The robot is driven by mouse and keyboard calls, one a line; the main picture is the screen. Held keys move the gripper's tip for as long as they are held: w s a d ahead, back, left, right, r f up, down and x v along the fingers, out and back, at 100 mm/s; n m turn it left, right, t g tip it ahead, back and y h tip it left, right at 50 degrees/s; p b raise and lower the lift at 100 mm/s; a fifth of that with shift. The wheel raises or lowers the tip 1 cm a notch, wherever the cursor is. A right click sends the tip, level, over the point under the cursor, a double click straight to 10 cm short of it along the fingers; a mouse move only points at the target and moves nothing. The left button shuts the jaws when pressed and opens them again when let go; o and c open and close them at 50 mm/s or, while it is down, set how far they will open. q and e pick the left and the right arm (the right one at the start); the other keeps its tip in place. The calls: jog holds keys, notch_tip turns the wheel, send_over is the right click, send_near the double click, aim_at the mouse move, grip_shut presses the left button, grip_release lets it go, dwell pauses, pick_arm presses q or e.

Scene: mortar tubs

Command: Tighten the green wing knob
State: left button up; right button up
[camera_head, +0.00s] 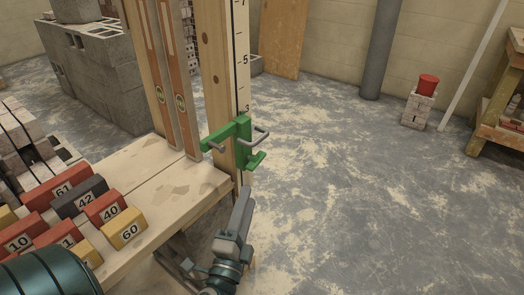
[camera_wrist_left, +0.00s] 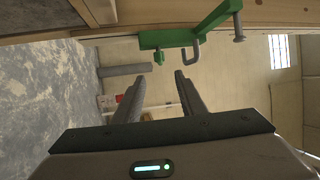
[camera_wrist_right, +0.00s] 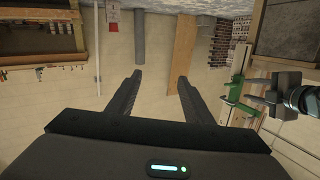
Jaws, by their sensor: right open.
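The green wing knob (camera_head: 256,161) sits at the lower front of a green clamp (camera_head: 226,134) with grey bent rods. The clamp is fixed to a wooden post with a black-marked scale (camera_head: 240,70). My left gripper (camera_head: 244,198) points up from just below the knob. In the left wrist view its fingers (camera_wrist_left: 160,78) are apart and empty, with the wing knob (camera_wrist_left: 159,57) just beyond the gap between the tips. My right gripper (camera_wrist_right: 159,77) is open and empty. It is outside the head view, and its wrist view shows the clamp (camera_wrist_right: 235,92) off to the right.
A wooden bench (camera_head: 185,190) left of the post holds numbered red, yellow and grey blocks (camera_head: 123,228). Two wooden levels (camera_head: 167,80) stand beside the post. Grey block stacks (camera_head: 95,75) are behind. The floor (camera_head: 370,190) to the right is open.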

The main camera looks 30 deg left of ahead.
aim_at(259, 159)
pick_arm(q)
jog(key=p+x, duration=0.4)
jog(key=x, duration=0.4)
jog(key=shift+w+r, duration=0.2)
jog(key=shift+w, duration=0.15)
jog(key=p+x, duration=0.2)
jog(key=x, duration=0.5)
jog(key=shift+w+a, duration=0.25)
jog(key=shift+w, duration=0.4)
pick_arm(e)
jog(key=s+d+f+g+h, duration=0.1)
jog(key=s+d+f+g, duration=0.2)
jog(key=f, duration=0.3)
jog(key=s+d+f+g+h, duration=0.2)
jog(key=s+d+f+g, duration=0.2)
jog(key=f+g, duration=0.1)
jog(key=shift+s+d+f+m+g+h, duration=0.3)
jog(key=shift+f+g, duration=0.1)
jog(key=shift+g, duration=0.3)
pick_arm(q)
grip_shut()
jog(key=shift+r, duration=0.1)
pick_arm(e)
jog(key=shift+r, duration=0.15)
